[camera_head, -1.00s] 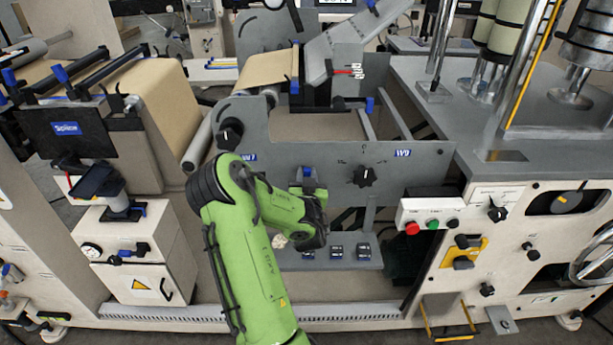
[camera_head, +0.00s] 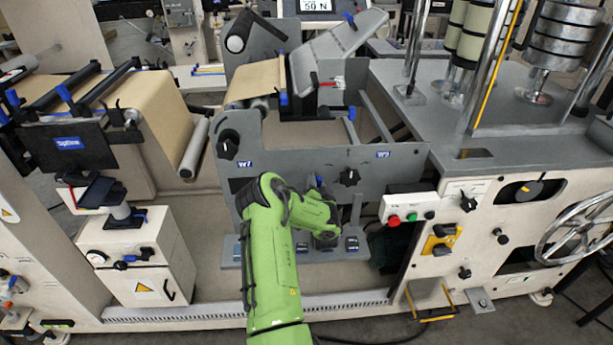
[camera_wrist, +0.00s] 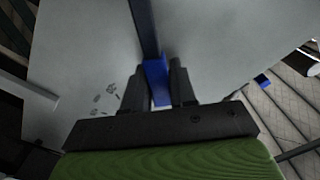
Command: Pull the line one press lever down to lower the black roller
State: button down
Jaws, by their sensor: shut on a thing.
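In the wrist view, my gripper (camera_wrist: 157,82) is shut on the blue grip (camera_wrist: 157,78) of a dark lever (camera_wrist: 143,25). One black finger stands on each side of the blue grip. In the head view, a bit of blue (camera_head: 319,181) shows just above my green wrist, in front of the grey press side plate (camera_head: 300,160). My wrist hides the fingers and most of the lever there. I cannot make out for certain which roller is the black one.
A black knob (camera_head: 349,177) sits right of my wrist on the side plate. A control box (camera_head: 408,205) with red and green buttons stands farther right. A grey ledge (camera_head: 290,257) lies below my wrist. Brown paper (camera_head: 256,80) runs above the plate.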

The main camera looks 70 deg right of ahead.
jog(key=s+d+f+m, duration=0.1)
jog(key=s+f+m, duration=0.2)
jog(key=f+m, duration=0.5)
jog(key=shift+s+d+m, duration=0.2)
jog(key=shift+d+m, duration=0.15)
jog(key=shift+m, duration=0.65)
jog(key=c, duration=1)
grip_release()
jog(key=shift+a+p, duration=0.1)
jog(key=shift+p, duration=0.2)
jog(key=p+v, duration=1.5)
jog(key=shift+a, duration=0.3)
